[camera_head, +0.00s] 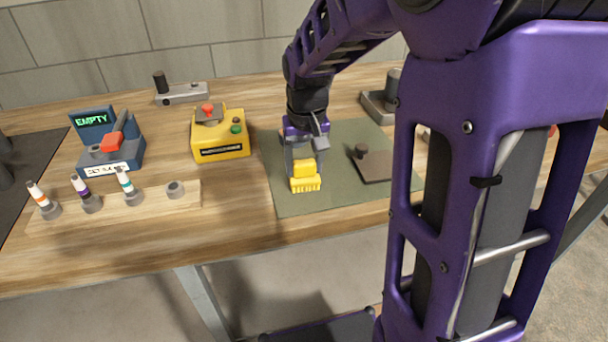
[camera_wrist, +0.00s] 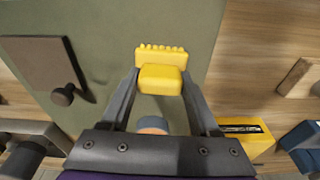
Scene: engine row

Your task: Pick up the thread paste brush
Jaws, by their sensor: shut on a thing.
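The thread paste brush (camera_head: 305,178) is yellow, with a block back and a row of short bristles. My gripper (camera_head: 304,165) is shut on it, over the green mat (camera_head: 300,205). In the wrist view the brush (camera_wrist: 160,79) sits between the two fingertips of my gripper (camera_wrist: 161,84), bristles pointing away from the palm. I cannot tell whether the bristles touch the mat or hang just above it.
A brown plate with a dark knob (camera_head: 375,165) lies on the mat, right of the brush. A yellow box (camera_head: 220,145) with a red button stands left of the mat. Further left are a wooden rack (camera_head: 150,205) with several small tubes and a blue device (camera_head: 112,155) reading EMPTY.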

